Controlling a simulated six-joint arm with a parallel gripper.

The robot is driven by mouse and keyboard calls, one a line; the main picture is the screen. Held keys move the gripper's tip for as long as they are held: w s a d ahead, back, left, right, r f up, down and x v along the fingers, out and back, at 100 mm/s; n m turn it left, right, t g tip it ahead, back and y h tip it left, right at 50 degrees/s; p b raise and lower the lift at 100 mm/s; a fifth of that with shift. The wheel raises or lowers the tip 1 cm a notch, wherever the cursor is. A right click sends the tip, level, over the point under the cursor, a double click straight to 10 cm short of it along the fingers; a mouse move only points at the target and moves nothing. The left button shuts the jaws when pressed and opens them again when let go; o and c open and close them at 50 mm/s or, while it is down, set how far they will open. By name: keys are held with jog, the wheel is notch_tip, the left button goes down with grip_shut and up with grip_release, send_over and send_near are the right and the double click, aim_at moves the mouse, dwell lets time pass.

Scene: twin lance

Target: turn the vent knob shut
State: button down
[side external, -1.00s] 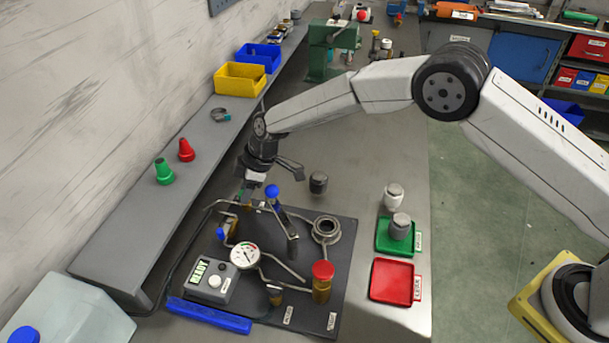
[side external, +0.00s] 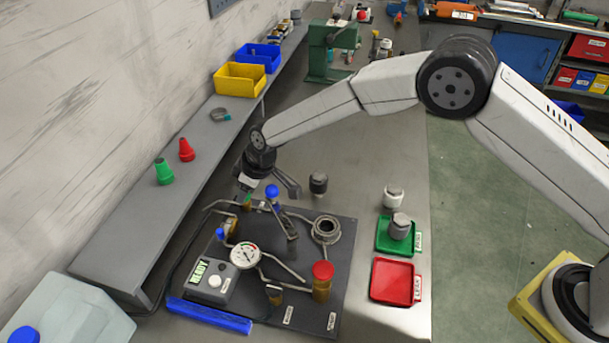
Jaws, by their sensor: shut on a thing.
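My gripper (side external: 246,195) points down at the back left of the dark panel (side external: 338,290). Its fingertips are at a small green part (side external: 248,201) and shut on it, though the contact is small and partly hidden. I cannot tell for sure whether this part is the vent knob. A blue ball-topped lever (side external: 272,191) stands just right of the fingertips. A red knob (side external: 323,270) sits on a brass valve at the panel's front right. A smaller blue knob (side external: 220,234) is at the left edge.
The panel also bears a round gauge (side external: 245,256), a box reading READY (side external: 208,281), pipes and an open round fitting (side external: 326,229). A green tray (side external: 382,246) holding a grey-capped part and an empty red tray (side external: 392,282) lie to the right. A shelf (side external: 125,243) runs along the left.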

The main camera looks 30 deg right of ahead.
jog(key=shift+a+m+t+h, duration=0.1)
jog(key=shift+m+t+h, duration=0.35)
jog(key=shift+m, duration=1.15)
jog(key=shift+a+m+t+h, duration=0.15)
jog(key=shift+m+h, duration=0.6)
jog(key=shift+m, duration=0.85)
jog(key=shift+a+m+h, duration=0.1)
jog(key=shift+m+h, duration=0.55)
jog(key=shift+m, duration=1)
jog(key=shift+m+h, duration=0.65)
jog(key=shift+m, duration=1)
jog(key=shift+c, duration=1.5)
grip_release()
jog(key=shift+g, duration=0.3)
jog(key=shift+s+r, duration=0.1)
jog(key=shift+r, duration=0.1)
jog(key=v, duration=0.7)
jog(key=shift+s+r, duration=0.15)
jog(key=shift+r, duration=0.05)
